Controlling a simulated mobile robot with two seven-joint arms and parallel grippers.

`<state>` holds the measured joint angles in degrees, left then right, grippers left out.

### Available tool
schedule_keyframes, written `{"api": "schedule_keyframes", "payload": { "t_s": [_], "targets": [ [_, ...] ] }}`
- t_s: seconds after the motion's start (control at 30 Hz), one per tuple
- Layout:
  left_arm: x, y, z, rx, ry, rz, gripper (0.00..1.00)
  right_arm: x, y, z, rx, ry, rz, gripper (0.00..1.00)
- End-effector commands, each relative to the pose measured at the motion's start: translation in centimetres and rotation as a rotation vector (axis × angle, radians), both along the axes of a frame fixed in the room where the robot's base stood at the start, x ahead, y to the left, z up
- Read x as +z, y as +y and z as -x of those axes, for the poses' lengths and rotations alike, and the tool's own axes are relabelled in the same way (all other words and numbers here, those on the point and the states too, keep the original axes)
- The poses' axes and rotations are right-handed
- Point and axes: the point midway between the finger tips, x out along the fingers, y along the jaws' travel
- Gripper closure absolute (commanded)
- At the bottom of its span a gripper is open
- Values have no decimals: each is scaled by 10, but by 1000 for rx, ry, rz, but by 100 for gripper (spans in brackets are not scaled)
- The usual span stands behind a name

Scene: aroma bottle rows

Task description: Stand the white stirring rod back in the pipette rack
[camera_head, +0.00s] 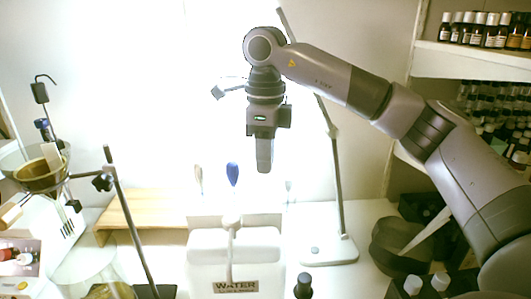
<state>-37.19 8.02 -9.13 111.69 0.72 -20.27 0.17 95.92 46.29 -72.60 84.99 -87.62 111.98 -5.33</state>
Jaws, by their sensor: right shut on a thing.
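My right gripper (264,158) hangs from the upper middle, pointing down, with its fingers together. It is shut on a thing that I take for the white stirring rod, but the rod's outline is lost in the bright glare. A blue-bulbed pipette (232,174) and a tan-bulbed pipette (198,179) stand upright below and to the left of the gripper. The pipette rack around them is washed out white and partly hidden behind the white water container; its holes cannot be seen. My left gripper is not in view.
The white water container (206,262) stands in front of the pipettes. A lamp stand (334,250) is to the right. A dark metal stand (128,215) and a wooden board (150,213) are left. Dark bowls (390,245) and bottle shelves (470,55) are right.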

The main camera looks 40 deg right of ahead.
Motion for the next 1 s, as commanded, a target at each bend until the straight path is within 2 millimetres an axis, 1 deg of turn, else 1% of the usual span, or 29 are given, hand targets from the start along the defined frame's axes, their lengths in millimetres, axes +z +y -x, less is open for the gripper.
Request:
{"api": "schedule_keyframes", "payload": {
  "t_s": [0.13, 0.4, 0.43, 0.47, 0.5, 0.53, 0.83, 1.0],
  "targets": [
    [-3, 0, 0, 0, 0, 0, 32, -5, 0, 0, 0, -1, -1, 100],
    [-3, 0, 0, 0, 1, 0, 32, -6, 0, 0, 0, -1, -1, 100],
    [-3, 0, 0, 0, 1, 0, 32, -6, 0, 0, 0, 0, 0, 77],
    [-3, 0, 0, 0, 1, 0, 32, -6, 0, 0, 0, 0, 0, 67],
    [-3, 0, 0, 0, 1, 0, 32, -6, 0, 0, 0, 0, 0, 54],
    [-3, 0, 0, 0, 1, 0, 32, -6, 0, 0, 0, 0, 0, 50],
    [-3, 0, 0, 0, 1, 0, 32, -5, 0, 0, 0, 0, 0, 50],
    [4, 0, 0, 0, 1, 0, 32, 3, 0, 0, 0, 0, 0, 50]
  ]
}}
